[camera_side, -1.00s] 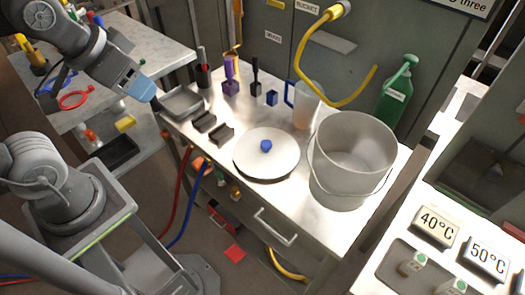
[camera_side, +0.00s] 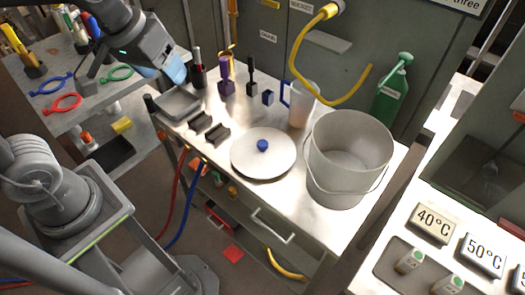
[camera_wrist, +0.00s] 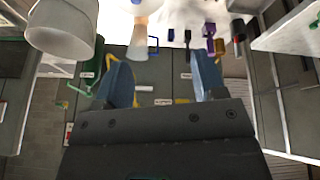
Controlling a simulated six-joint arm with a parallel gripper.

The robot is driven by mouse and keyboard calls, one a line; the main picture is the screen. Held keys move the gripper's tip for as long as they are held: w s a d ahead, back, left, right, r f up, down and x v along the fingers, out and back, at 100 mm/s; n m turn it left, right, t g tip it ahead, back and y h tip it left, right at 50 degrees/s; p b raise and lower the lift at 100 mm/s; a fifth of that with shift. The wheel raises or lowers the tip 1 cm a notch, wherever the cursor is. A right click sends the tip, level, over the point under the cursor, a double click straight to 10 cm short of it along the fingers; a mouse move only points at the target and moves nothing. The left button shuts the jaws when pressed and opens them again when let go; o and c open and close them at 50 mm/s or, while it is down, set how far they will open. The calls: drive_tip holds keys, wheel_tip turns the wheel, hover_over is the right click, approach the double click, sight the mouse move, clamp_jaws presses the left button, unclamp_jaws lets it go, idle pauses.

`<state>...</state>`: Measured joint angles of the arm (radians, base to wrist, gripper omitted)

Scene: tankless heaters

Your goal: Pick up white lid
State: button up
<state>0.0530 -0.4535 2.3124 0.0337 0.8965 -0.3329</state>
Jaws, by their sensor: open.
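The white lid (camera_side: 264,154) is a round disc with a blue knob (camera_side: 262,145) on top. It lies flat on the metal table, left of the grey bucket, in the side view. My gripper (camera_side: 175,70) is above the table's far left corner, over the grey tray, well away from the lid. In the wrist view my gripper (camera_wrist: 160,85) shows two blue fingers set wide apart with nothing between them.
A grey bucket (camera_side: 347,160) stands right of the lid and also shows in the wrist view (camera_wrist: 62,28). A grey tray (camera_side: 178,104), two black holders (camera_side: 208,127), purple and dark tools, and a clear jug (camera_side: 301,104) stand around the table. A yellow hose (camera_side: 345,103) hangs behind.

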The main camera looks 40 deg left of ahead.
drive_tip(key=w+d+f+n+g, duration=0.2)
drive_tip(key=w+d+f+n, duration=0.15)
drive_tip(key=w, duration=0.55)
drive_tip(key=n+g+y, duration=0.1)
drive_tip(key=n+g, duration=0.1)
drive_tip(key=n, duration=0.5)
approach(263, 143)
drive_tip(key=f, duration=0.4)
drive_tip(key=shift+s+a, duration=0.1)
drive_tip(key=shift+a, duration=0.15)
drive_tip(key=shift+w+a+f, duration=0.1)
drive_tip(key=shift+f, duration=1.45)
drive_tip(key=shift+w+a+f, duration=0.1)
drive_tip(key=shift+a+f, duration=0.05)
drive_tip(key=shift+f, duration=1.4)
drive_tip(key=c, duration=1)
